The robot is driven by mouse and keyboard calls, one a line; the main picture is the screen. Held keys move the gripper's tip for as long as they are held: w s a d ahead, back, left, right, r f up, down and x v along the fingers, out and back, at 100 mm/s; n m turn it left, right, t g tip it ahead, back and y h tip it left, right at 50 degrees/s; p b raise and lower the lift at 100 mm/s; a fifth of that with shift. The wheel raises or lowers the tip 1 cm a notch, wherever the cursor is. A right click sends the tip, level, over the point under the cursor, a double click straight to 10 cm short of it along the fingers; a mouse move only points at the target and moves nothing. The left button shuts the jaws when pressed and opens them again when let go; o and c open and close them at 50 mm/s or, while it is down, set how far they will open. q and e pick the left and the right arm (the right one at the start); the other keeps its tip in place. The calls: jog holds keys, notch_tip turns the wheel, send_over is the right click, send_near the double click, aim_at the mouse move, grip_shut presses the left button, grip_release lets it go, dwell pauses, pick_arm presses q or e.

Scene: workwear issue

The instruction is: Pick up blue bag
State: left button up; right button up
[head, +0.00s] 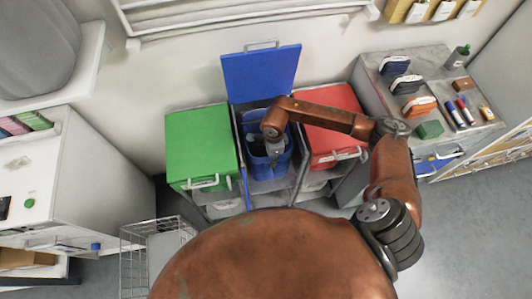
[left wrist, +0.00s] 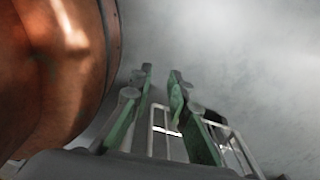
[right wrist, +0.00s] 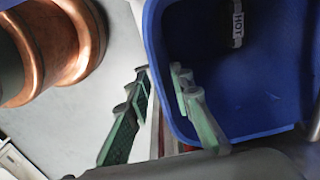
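The blue bag (head: 284,165) is open-topped and stands in the middle bin, below a raised blue lid (head: 262,72). It fills much of the right wrist view (right wrist: 245,105), with a "HOT" label inside. My right gripper (right wrist: 160,72) is open at the bag's near-left rim, one finger over the inside and one outside. Whether either finger touches the wall I cannot tell. In the head view the right gripper (head: 275,160) is partly hidden by its own arm. My left gripper (left wrist: 161,72) is open and empty, out of the head view.
A bin with a green lid (head: 200,145) stands left of the bag and one with a red lid (head: 332,125) right. A wire basket (head: 140,245) is at lower left; a white wire frame (left wrist: 160,125) lies behind my left fingers. A grey bench (head: 440,75) with small items stands right.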

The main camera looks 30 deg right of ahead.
grip_shut()
jog(key=shift+w, duration=0.1)
dwell(0.6)
